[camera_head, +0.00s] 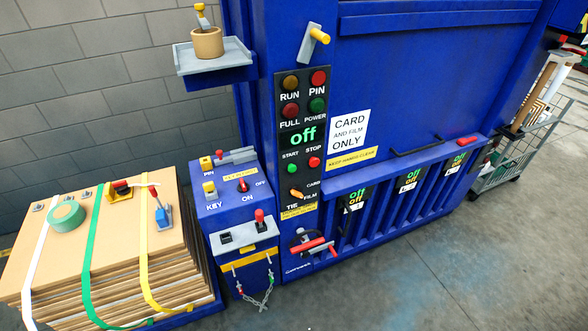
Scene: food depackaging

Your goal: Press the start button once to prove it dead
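The green start button (292,168) sits under the START label on the black control panel (298,215) of a blue machine. The red stop button (314,162) is just right of it. Above them a display (303,137) reads "off" in green. RUN, PIN, FULL and POWER lamps are at the panel's top, and an orange selector (296,194) marked CARD and FILM is below. On the blue box to the left are a yellow key (210,190) and a red-topped ON/OFF switch (243,185). Neither gripper shows, and nothing visible touches the start button.
A strapped cardboard stack (180,265) with a green tape roll (66,215) stands at left. A red-knobbed lever (260,217) and a chain (256,300) are below the blue box. A shelf holds a tan pot (207,43). A wire cart (535,120) is at right. Floor at lower right is clear.

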